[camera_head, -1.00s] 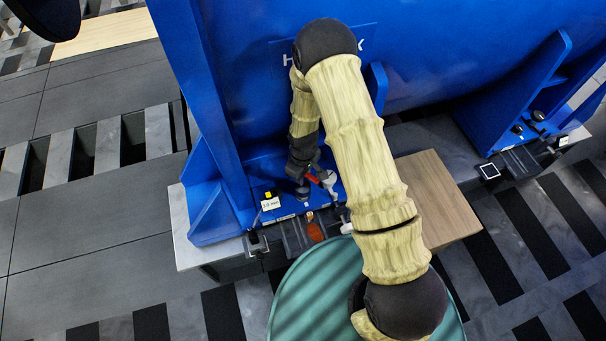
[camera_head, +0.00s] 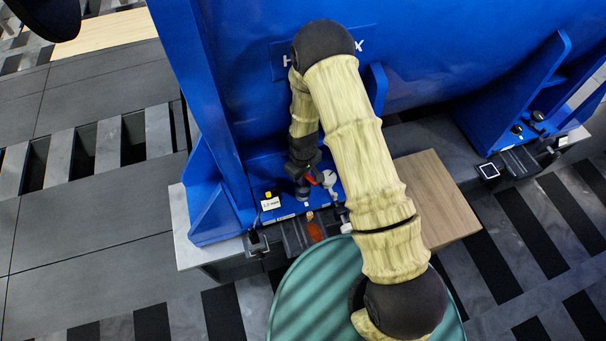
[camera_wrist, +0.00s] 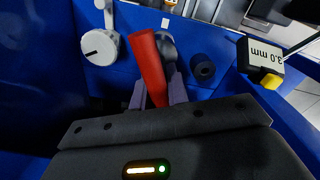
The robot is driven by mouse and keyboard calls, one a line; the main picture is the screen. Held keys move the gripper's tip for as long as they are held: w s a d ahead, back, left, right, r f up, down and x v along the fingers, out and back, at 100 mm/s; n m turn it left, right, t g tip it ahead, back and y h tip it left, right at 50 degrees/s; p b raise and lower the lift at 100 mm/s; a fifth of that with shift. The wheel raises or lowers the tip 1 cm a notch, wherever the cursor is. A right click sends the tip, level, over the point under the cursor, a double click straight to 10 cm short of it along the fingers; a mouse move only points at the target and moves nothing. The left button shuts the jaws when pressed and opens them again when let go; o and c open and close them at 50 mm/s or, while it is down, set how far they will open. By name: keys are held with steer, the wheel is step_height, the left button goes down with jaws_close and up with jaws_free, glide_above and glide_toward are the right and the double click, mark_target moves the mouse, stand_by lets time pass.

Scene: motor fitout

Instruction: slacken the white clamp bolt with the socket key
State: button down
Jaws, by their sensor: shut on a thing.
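My gripper (camera_wrist: 158,95) is shut on the red handle of a tool, which I take to be the socket key (camera_wrist: 150,65). The key's far end lies in front of a grey round part (camera_wrist: 167,45), and I cannot tell whether it touches that part. In the head view the red of the key (camera_head: 311,180) shows just below my gripper (camera_head: 303,165), low over the blue foot plate. A white round part with a black line (camera_wrist: 100,47) sits left of the key in the wrist view. I cannot tell whether it is the clamp bolt.
A dark blue cylinder (camera_wrist: 203,68) stands right of the key. The blue machine (camera_head: 420,40) rises behind. A green round top (camera_head: 310,290) and a wooden board (camera_head: 435,200) are in front.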

steer(key=shift+f, duration=0.15)
stand_by(0.4)
steer(key=shift+r+n+p, duration=0.2)
steer(key=shift+n+p, duration=0.1)
steer(key=shift+n, duration=0.8)
steer(key=shift+f, duration=0.2)
steer(key=shift+m, duration=0.3)
steer(key=shift+r, duration=0.1)
steer(key=shift+r+p, duration=2.95)
steer(key=shift+r, duration=0.8)
